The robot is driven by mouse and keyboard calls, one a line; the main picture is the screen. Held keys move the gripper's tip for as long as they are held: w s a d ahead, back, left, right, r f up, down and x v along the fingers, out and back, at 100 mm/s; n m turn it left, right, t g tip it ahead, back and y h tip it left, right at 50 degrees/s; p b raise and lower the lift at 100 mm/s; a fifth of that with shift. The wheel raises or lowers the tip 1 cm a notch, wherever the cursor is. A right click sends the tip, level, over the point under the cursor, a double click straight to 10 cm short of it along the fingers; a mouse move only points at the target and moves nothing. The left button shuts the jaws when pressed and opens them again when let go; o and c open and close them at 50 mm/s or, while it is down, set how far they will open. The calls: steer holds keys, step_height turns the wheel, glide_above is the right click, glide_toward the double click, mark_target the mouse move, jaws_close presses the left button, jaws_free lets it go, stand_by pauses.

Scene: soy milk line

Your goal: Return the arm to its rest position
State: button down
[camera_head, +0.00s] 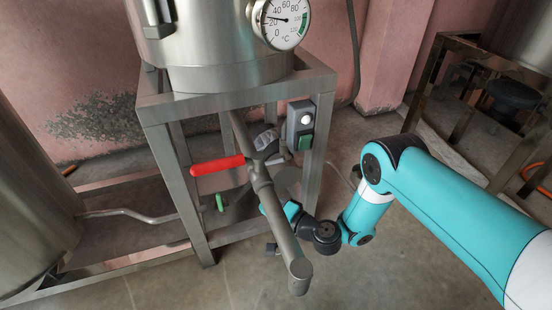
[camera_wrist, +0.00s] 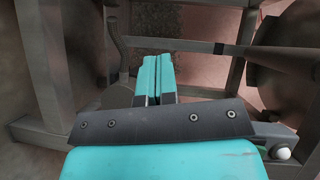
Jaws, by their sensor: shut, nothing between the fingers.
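My arm (camera_head: 445,190), teal with dark joints, reaches in from the right in the head view and bends down toward the steel stand. My gripper (camera_wrist: 158,60) shows in the wrist view with its two teal fingers together and nothing between them. In the head view my gripper is partly hidden behind the slanting outlet pipe (camera_head: 280,222), beside the stand's front right leg. I cannot tell whether it touches the pipe.
A steel tank (camera_head: 215,40) with a dial gauge (camera_head: 284,22) sits on the stand (camera_head: 160,107). A red valve handle (camera_head: 217,165) and a switch box (camera_head: 300,126) are close by. Another metal table (camera_head: 480,50) stands at the right. The floor (camera_head: 345,280) at front is clear.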

steer(key=w+d+r+n+g+h, duration=0.1)
steer(key=w+d+r+n, duration=0.1)
steer(key=r, duration=0.3)
steer(key=w+d+r+n+g, duration=0.1)
steer(key=w+r+n+g, duration=0.15)
steer(key=r, duration=0.25)
steer(key=s+d+r+n+h, duration=0.2)
steer(key=d+r+h, duration=0.2)
steer(key=d+r, duration=0.4)
steer(key=s+d+r+m+g+h, duration=0.1)
steer(key=s+d+r+h, duration=0.4)
steer(key=s+d, duration=0.5)
steer(key=s+d+r+m+g+h, duration=0.15)
steer(key=s+d+r+h, duration=0.4)
steer(key=d, duration=0.85)
steer(key=s+a+r+n+g+y+p, duration=0.3)
steer(key=s+a+r+n+y+p, duration=0.3)
steer(key=s+a+r, duration=0.75)
step_height(320, 180, up, 33)
steer(key=w+n+p, duration=0.1)
steer(key=p, duration=3.3)
steer(key=shift+w+a+r, duration=0.2)
steer(key=shift+w+a, duration=0.05)
steer(key=shift+a, duration=0.2)
